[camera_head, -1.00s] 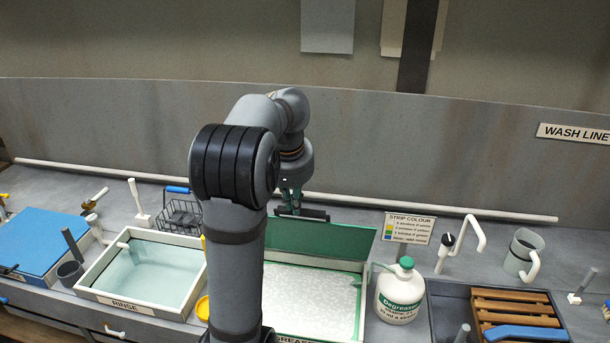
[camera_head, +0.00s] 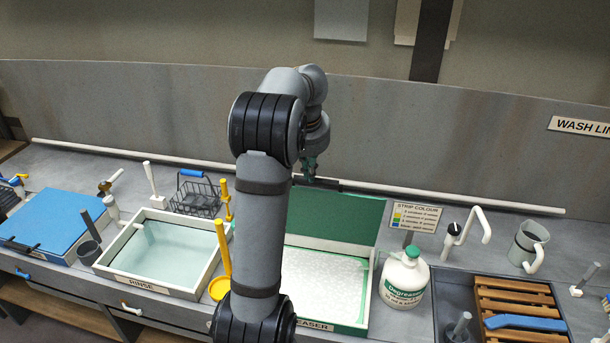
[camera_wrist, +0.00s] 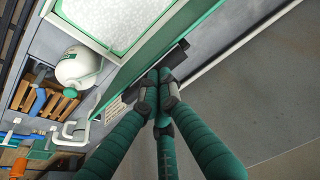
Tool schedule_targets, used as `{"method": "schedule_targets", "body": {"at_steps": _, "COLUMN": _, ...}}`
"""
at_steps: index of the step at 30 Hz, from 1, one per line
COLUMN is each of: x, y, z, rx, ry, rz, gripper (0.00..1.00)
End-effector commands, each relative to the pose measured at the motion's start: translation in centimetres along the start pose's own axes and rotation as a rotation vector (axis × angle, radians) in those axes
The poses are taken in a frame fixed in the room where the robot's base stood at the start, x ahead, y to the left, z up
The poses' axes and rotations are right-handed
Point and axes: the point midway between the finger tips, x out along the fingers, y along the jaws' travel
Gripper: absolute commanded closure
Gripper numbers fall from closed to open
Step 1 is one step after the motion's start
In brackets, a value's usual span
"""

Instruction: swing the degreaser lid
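The degreaser lid (camera_head: 335,217) is a green panel along the back of the degreaser tank (camera_head: 324,284). It stands raised and steeply tilted, so the pale, speckled bath is uncovered. A dark handle bar (camera_head: 322,184) runs along its top edge. My gripper (camera_head: 308,174) is at this handle. In the wrist view, my gripper's green fingers (camera_wrist: 160,84) come together at the dark handle (camera_wrist: 173,62) and appear closed on it, though the tips partly hide the contact. The lid shows there nearly edge-on, as a narrow green strip (camera_wrist: 133,68).
A white degreaser jug (camera_head: 404,279) stands just right of the tank. A strip-colour sign (camera_head: 416,216) is behind it. The rinse tank (camera_head: 165,255) and a wire basket (camera_head: 196,196) are to the left. A white pipe (camera_head: 440,198) runs behind the lid.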

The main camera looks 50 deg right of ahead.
Motion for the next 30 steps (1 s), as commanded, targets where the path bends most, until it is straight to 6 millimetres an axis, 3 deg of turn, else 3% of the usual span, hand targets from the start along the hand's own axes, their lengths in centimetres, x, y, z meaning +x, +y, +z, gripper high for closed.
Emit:
{"method": "schedule_targets", "body": {"at_steps": 1, "x": 1.0, "y": 1.9, "z": 0.1, "rx": 0.004, "ry": -0.030, "rz": 0.027, "gripper": 1.00}}
{"method": "schedule_targets", "body": {"at_steps": 12, "x": 1.1, "y": 1.9, "z": -2.9, "rx": 0.005, "ry": -0.031, "rz": 0.026, "gripper": 1.00}}
{"method": "schedule_targets", "body": {"at_steps": 23, "x": 1.4, "y": 1.9, "z": -3.2, "rx": 0.008, "ry": -0.032, "rz": 0.026, "gripper": 1.00}}
{"method": "schedule_targets", "body": {"at_steps": 30, "x": 1.4, "y": 1.9, "z": -3.2, "rx": 0.009, "ry": -0.033, "rz": 0.025, "gripper": 0.85}}
